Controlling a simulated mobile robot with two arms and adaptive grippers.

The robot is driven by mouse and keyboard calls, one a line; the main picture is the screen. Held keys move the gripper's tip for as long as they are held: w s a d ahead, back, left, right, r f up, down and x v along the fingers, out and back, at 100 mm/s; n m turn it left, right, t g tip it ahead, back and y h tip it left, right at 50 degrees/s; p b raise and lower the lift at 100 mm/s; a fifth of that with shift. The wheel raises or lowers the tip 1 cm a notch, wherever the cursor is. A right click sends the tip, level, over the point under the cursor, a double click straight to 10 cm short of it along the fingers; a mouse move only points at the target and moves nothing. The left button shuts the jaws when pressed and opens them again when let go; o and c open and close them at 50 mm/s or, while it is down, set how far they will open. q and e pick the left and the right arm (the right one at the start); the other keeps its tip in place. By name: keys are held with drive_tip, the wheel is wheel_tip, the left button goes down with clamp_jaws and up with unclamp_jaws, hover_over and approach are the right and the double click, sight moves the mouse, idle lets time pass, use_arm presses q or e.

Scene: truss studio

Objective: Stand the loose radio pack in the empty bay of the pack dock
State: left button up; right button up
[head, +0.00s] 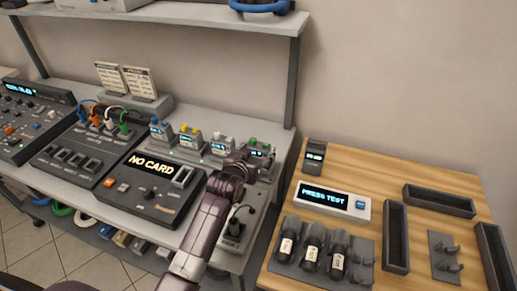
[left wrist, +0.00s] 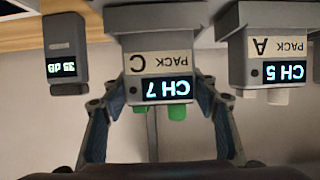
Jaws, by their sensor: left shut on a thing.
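The radio pack labelled PACK C (left wrist: 160,62), showing CH 7 and two green knobs, is between the fingers of my left gripper (left wrist: 158,97). The wrist view is upside down. In the head view my left gripper (head: 250,161) is at the right end of the pack row, shut on this pack (head: 262,147). The pack's base meets a grey dock block (left wrist: 160,17); how fully it is seated I cannot tell. PACK A (left wrist: 272,70), with white knobs and CH 5, stands beside it; it also shows in the head view (head: 222,146). Packs with yellow (head: 190,138) and blue (head: 160,131) knobs stand further left. My right gripper is not in view.
A console reading NO CARD (head: 150,190) lies in front of the row. The wooden table on the right holds a PRESS TEST unit (head: 332,200), a small meter (head: 314,156), several black cylinders in a holder (head: 365,247) and dark trays (head: 397,236). A shelf (head: 180,12) runs above.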

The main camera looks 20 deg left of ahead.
sight(257, 154)
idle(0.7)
use_arm(q)
drive_tip(key=shift+p, duration=0.3)
drive_tip(key=shift+f+b, duration=0.35)
drive_tip(key=shift+f, duration=0.2)
drive_tip(key=o, duration=1)
drive_tip(key=shift+o, duration=0.2)
drive_tip(key=shift+p+v, duration=0.9)
drive_tip(key=shift+p, duration=0.15)
drive_tip(key=p+v, duration=0.3)
drive_tip(key=v, duration=0.1)
drive_tip(key=shift+r+p, duration=0.1)
drive_tip(key=shift+p, duration=0.25)
drive_tip(key=shift+p+v, duration=2.1)
drive_tip(key=shift+v, duration=0.5)
